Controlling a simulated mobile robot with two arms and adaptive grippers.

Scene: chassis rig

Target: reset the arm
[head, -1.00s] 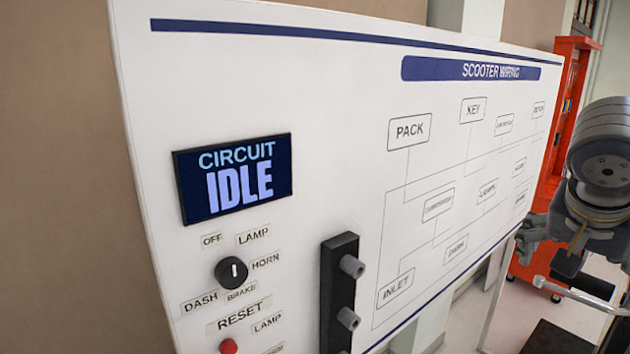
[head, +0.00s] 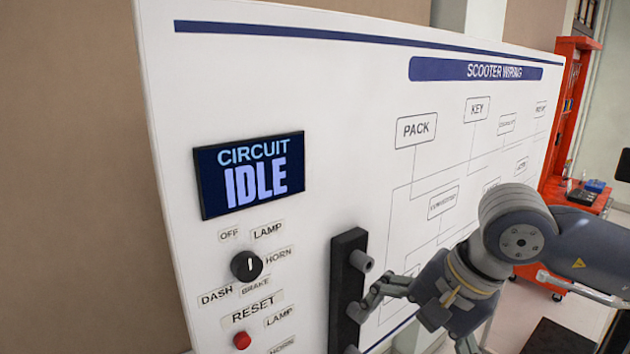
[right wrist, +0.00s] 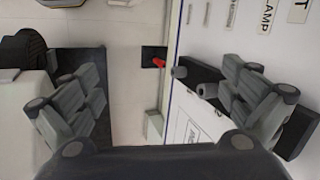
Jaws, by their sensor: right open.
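My right gripper (head: 385,302) comes in from the right in the head view, in front of the white panel (head: 330,95). One of its fingers overlaps the black bar with grey pegs (head: 346,270); I cannot tell if they touch. In the right wrist view the gripper (right wrist: 172,98) is open, its fingers wide apart with nothing between them. The right finger overlaps the pegged bar (right wrist: 204,88) there. My left gripper is in neither view.
The panel carries a screen reading CIRCUIT IDLE (head: 249,175), a black knob (head: 246,266) and a red button (head: 242,340) under the RESET label. An orange cabinet (head: 566,115) stands behind at right. A small red part (right wrist: 159,62) shows beyond the fingers.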

